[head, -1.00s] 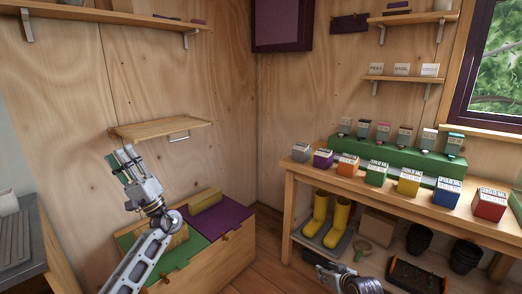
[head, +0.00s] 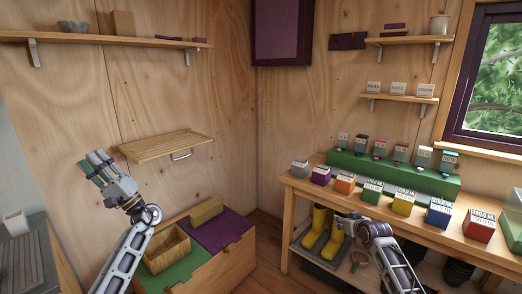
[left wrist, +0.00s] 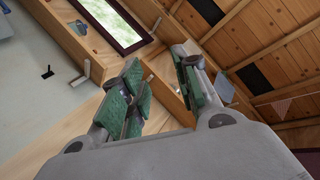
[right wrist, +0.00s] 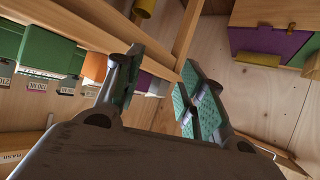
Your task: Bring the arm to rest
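My left gripper (head: 92,166) is raised at the left of the head view, in front of the plywood wall and left of the small folding wooden shelf. Its green-padded fingers (left wrist: 160,100) stand apart with nothing between them in the left wrist view. My right gripper (head: 345,226) is in front of the bench at the right, below its top edge, and covers part of the yellow boots. In the right wrist view its green-padded fingers (right wrist: 158,98) are apart and empty.
The bench (head: 292,184) carries a row of coloured boxes; yellow boots (head: 318,232) stand beneath it. A wooden chest with a green and purple lid (head: 222,230) holds a wooden basket (head: 166,249). The folding shelf (head: 168,146) is empty. A grey counter (head: 52,265) is at far left.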

